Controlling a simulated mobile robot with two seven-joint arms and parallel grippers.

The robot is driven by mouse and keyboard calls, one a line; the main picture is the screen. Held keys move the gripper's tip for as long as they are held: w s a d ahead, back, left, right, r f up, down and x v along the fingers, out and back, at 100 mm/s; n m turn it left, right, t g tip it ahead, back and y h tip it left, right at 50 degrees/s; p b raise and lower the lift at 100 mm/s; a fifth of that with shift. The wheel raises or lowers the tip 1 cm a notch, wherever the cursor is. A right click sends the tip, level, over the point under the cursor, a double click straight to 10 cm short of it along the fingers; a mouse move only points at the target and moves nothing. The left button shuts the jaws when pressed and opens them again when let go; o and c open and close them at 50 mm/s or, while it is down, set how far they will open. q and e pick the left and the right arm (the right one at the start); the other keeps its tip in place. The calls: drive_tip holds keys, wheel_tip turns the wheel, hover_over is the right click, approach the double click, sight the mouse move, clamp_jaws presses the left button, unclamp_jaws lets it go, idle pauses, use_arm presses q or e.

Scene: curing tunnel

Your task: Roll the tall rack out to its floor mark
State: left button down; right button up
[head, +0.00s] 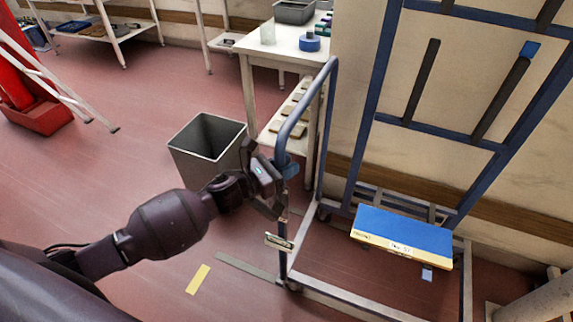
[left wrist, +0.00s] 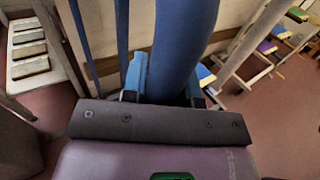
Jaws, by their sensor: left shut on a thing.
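The tall rack (head: 382,100) stands at the right in the head view. It has a blue upright frame, a grey base frame (head: 340,303) low to the floor, and a blue looped handle (head: 327,95) on its left side. A blue and cream box (head: 402,236) lies on its base. My left gripper (head: 286,168) is shut on the handle's upright bar. In the left wrist view the bar (left wrist: 185,45) fills the space between the light blue fingertips (left wrist: 165,80). A yellow floor strip (head: 198,279) and a grey-green floor strip (head: 245,267) lie left of the base. My right gripper is not in view.
A grey bin (head: 207,143) stands on the floor just behind my left arm. A white table (head: 290,48) with tape and tubs is behind the handle. A red tub (head: 43,118) and ladder legs are at far left. Open red floor lies at left.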

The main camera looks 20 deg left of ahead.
use_arm(q)
drive_tip(key=shift+a+f, duration=0.1)
drive_tip(key=shift+a, duration=0.4)
drive_tip(key=w+a+b, duration=0.1)
drive_tip(key=a+b, duration=0.9)
drive_tip(key=a, duration=2.7)
drive_tip(key=shift+a, duration=0.4)
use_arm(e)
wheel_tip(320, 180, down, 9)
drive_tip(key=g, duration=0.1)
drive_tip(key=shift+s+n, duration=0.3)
use_arm(q)
drive_tip(key=shift+w+r, duration=0.15)
drive_tip(key=shift+r, duration=0.05)
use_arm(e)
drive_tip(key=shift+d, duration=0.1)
use_arm(q)
drive_tip(key=c, duration=1.1)
unclamp_jaws()
drive_tip(key=shift+a, duration=0.1)
drive_tip(key=shift+o, duration=1.1)
drive_tip(key=shift+a+f, duration=0.1)
